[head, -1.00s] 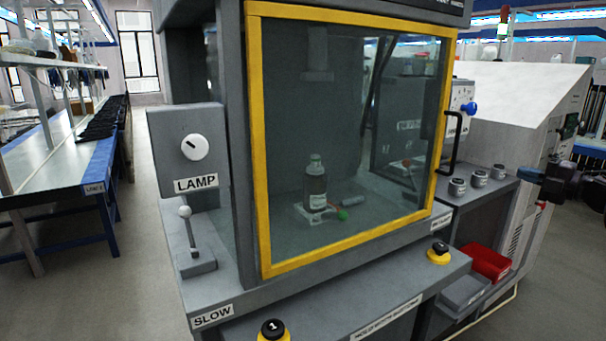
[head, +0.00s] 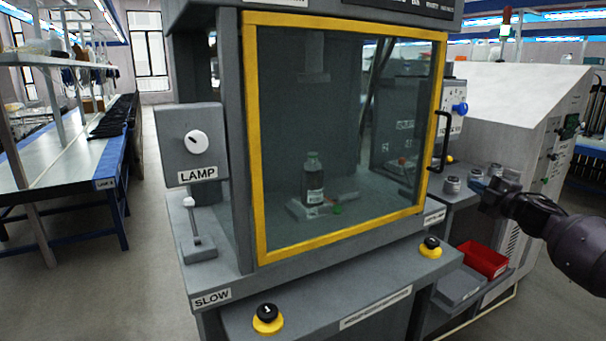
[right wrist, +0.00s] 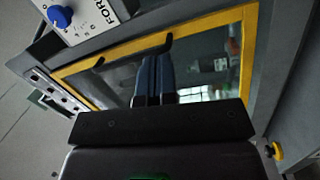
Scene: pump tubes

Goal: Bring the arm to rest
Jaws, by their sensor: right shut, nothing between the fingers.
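My right gripper (head: 484,189) is at the right of the head view, in front of the side shelf and apart from the machine door. In the right wrist view its two blue fingers (right wrist: 154,80) are together with nothing between them. The grey machine has a yellow-framed glass door (head: 251,150), which is shut, with a black handle (head: 441,141). Behind the glass stands an upright dark bottle (head: 313,180) with a small green-tipped thing (head: 337,209) beside it. My left gripper is in neither view.
A lamp box with a dial (head: 196,142) and a lever (head: 193,220) are left of the door. Yellow-based black buttons (head: 267,318) are on the front ledge. Small metal jars (head: 451,185) stand near my right gripper. A red tray (head: 484,260) sits below. Floor at left is clear.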

